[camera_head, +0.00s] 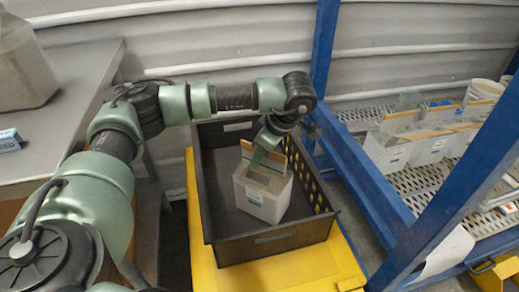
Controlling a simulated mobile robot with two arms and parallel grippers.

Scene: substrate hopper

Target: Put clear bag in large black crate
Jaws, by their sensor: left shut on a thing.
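My left gripper (262,153) reaches down from above and is shut on the bag's top edge. I cannot tell whether the bag's bottom touches the crate floor. My right gripper is not in view.
The crate sits on a yellow platform (318,266). A blue frame (375,185) rises close on its right. Similar bags (388,148) stand on a perforated metal shelf (403,187) beyond it. A grey table (65,125) is at the left. The crate floor left of the bag is clear.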

